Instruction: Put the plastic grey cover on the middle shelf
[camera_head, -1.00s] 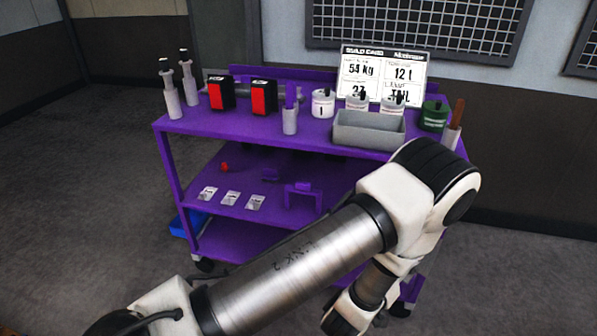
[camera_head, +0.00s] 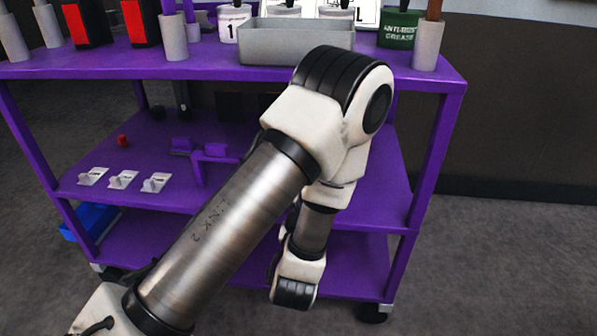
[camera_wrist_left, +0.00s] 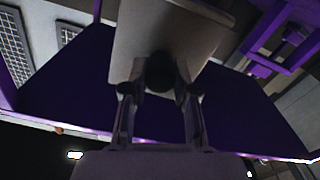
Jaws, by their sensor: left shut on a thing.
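The grey cover (camera_wrist_left: 195,30) is a flat grey piece with a dark round knob, seen in the left wrist view. My left gripper (camera_wrist_left: 161,93) is shut on it at the knob. In the head view the left arm reaches across the cart, with its wrist hanging down in front of the shelves; the gripper and cover are hidden there. The middle shelf (camera_head: 385,198) is the purple board below the cart's top, with its right part bare. A purple slab of the cart lies behind the cover in the wrist view. My right gripper is not in view.
On the middle shelf's left are white cards (camera_head: 123,180), a small red piece (camera_head: 122,141) and a purple bracket (camera_head: 212,163). The top (camera_head: 225,63) holds a grey bin (camera_head: 295,42), a green can (camera_head: 398,28) and grey holders. A purple post (camera_head: 440,145) bounds the shelf's right end.

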